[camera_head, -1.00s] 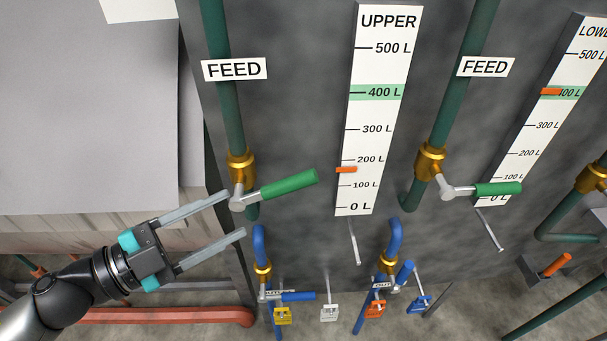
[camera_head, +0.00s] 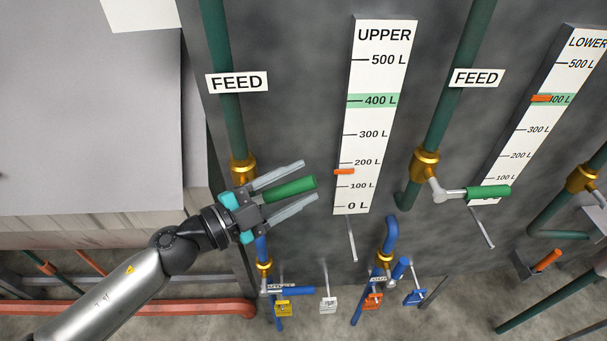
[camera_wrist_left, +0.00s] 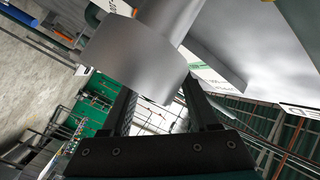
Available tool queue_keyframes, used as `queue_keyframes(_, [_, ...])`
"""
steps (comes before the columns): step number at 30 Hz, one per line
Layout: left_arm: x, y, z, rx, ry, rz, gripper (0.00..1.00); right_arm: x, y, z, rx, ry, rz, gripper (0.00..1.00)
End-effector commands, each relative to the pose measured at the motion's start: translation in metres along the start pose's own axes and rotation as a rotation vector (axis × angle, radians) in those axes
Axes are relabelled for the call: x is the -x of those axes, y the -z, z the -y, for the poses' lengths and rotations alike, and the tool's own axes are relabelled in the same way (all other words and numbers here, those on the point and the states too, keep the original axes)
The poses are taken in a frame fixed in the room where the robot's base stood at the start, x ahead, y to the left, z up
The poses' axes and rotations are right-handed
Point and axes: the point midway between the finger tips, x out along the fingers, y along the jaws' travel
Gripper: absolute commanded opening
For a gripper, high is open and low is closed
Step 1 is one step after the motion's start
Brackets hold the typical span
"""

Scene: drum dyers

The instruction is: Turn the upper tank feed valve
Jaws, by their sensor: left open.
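The upper tank feed valve has a brass body (camera_head: 243,168) on the left green pipe and a green lever handle (camera_head: 292,188) pointing right and slightly up. My left gripper (camera_head: 309,182) is open, with one finger above and one below the green handle in the head view. Whether either finger touches it, I cannot tell. The gripper body hides the lever's grey root. In the left wrist view the fingers (camera_wrist_left: 160,100) are apart, with a large grey surface close in front. The UPPER gauge (camera_head: 380,120) has its orange pointer (camera_head: 344,172) a little below 200 L. My right gripper is out of view.
A second feed valve with a green handle (camera_head: 489,192) is to the right, beside the LOWER gauge (camera_head: 545,110). A large pale panel (camera_head: 90,110) is at left.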

Motion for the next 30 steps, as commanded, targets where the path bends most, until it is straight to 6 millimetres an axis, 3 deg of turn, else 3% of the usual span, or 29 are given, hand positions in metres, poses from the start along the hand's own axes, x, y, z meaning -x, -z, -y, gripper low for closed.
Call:
queue_keyframes(6, [-0.015, 0.000, 0.000, 0.001, 0.001, 0.000, 0.61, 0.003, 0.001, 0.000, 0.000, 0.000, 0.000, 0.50])
queue_keyframes(15, [-0.017, 0.000, 0.000, 0.001, 0.000, 0.000, 0.59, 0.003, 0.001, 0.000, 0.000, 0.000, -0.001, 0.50])
queue_keyframes(30, [-0.016, 0.000, 0.000, 0.001, 0.000, 0.000, 0.03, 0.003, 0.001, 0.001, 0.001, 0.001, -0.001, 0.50])
